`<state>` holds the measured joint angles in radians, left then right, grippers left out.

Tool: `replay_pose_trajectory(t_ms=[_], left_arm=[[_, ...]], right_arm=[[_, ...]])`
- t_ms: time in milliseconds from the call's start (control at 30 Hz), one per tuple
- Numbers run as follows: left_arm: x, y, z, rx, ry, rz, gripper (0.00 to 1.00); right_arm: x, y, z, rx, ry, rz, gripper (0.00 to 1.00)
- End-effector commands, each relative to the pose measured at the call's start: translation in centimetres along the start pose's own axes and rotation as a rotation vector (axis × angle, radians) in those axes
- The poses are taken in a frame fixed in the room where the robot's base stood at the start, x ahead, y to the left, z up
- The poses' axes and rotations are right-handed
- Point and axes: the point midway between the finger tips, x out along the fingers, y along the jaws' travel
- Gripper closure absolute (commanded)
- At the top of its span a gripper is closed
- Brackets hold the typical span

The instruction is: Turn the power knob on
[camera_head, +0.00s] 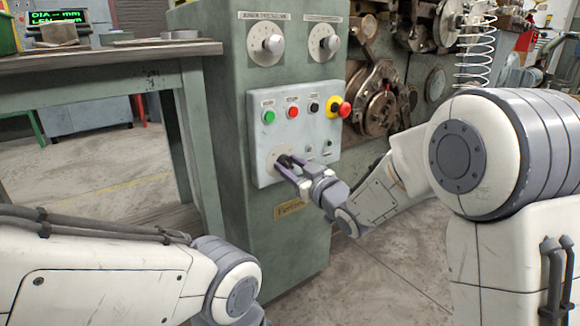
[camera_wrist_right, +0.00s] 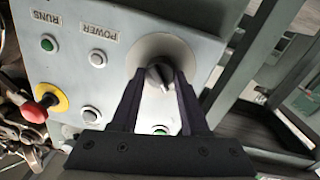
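The control panel (camera_head: 318,150) is a pale grey plate on the front of the green machine cabinet. The power knob (camera_wrist_right: 160,75) is a dark knob on a round light plate (camera_wrist_right: 180,48) in the panel's lower left corner. In the head view my right gripper (camera_head: 284,164) reaches this corner and mostly hides the knob. In the right wrist view my right gripper (camera_wrist_right: 159,82) has its dark fingertips on either side of the knob, seemingly touching it. My left gripper is out of view; only part of my left arm shows at lower left.
Green (camera_head: 268,116), red (camera_head: 292,112) and black (camera_head: 314,107) buttons and a red emergency stop (camera_head: 344,109) sit along the panel's top. Two dials (camera_head: 265,43) are above. A workbench (camera_head: 110,55) stands left, and coiling machinery (camera_head: 380,100) is right.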

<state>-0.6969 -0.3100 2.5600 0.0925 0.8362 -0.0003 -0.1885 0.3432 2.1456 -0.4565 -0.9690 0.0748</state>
Motion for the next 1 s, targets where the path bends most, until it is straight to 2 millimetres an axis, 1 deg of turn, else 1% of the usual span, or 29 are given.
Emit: replay_pose_trajectory(t_ms=[33, 67, 100, 367, 567, 767, 1000], left_arm=[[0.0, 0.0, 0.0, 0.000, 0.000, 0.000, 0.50], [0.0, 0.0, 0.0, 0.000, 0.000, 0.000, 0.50], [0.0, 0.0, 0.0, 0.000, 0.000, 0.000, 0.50], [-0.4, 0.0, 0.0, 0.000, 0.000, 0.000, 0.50], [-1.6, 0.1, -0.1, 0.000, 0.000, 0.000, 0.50], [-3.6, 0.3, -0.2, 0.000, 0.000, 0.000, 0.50], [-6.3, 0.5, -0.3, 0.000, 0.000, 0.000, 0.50]], right_arm=[[0.0, 0.0, 0.0, 0.000, 0.000, 0.000, 0.82], [0.0, 0.0, 0.0, 0.000, 0.000, -0.001, 0.93], [0.0, 0.0, 0.0, 0.000, 0.000, -0.001, 1.00], [0.0, 0.0, -0.1, 0.021, -0.001, -0.001, 1.00], [0.0, 0.1, -0.3, 0.106, -0.009, -0.003, 1.00], [0.0, 0.1, -0.5, 0.262, -0.021, -0.005, 1.00], [0.0, 0.2, -0.6, 0.489, -0.035, -0.008, 1.00]])
